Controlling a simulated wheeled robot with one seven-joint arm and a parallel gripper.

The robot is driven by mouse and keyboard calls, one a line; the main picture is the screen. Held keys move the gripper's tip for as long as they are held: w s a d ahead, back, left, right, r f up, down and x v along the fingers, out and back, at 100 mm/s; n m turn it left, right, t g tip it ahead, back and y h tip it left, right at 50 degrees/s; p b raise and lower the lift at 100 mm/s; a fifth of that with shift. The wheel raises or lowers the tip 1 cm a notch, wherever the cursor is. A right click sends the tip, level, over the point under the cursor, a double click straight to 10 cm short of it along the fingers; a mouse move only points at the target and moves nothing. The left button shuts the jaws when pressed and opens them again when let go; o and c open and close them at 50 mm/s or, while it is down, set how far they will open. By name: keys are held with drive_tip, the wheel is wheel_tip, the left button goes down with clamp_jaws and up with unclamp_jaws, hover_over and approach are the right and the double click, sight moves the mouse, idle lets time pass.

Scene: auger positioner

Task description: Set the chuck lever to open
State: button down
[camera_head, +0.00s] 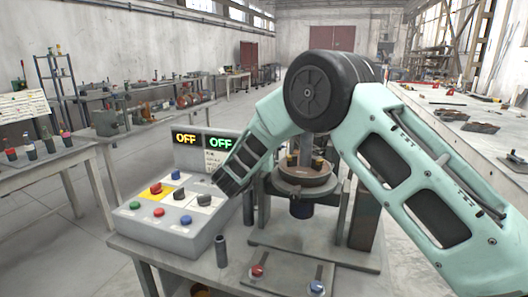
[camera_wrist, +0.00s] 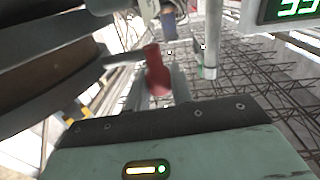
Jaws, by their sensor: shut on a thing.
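In the head view my gripper (camera_head: 226,182) shows as a dark end on a pale green link, over the right edge of the control panel. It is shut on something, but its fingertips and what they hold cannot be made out. A dark grey knob (camera_head: 204,200) on a white plate lies just left of it. At the front of the bench are a red-tipped lever (camera_head: 258,271) and a blue-tipped lever (camera_head: 317,287). No label shows which part is the chuck lever. The wrist view shows a red handle (camera_wrist: 157,72) and a blue one (camera_wrist: 168,24) beyond my gripper's pale green housing.
The control panel (camera_head: 155,228) carries several buttons below displays (camera_head: 202,138) reading OFF in yellow and green. The round chuck stand (camera_head: 302,188) is behind my arm, partly hidden. A short grey post (camera_head: 221,251) stands on the bench front. A green display (camera_wrist: 294,9) shows in the wrist view.

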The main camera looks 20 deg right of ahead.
drive_tip(key=shift+w+d+r+m+g+h, duration=0.1)
drive_tip(key=shift+w+d+m+g+h, duration=0.3)
drive_tip(key=shift+m+g+h, duration=0.15)
drive_tip(key=c, duration=1.3)
unclamp_jaws()
drive_tip(key=shift+o, duration=0.2)
drive_tip(key=b+v, duration=0.3)
drive_tip(key=v, duration=1.4)
drive_tip(key=shift+s, duration=0.2)
drive_tip(key=shift+a, duration=0.15)
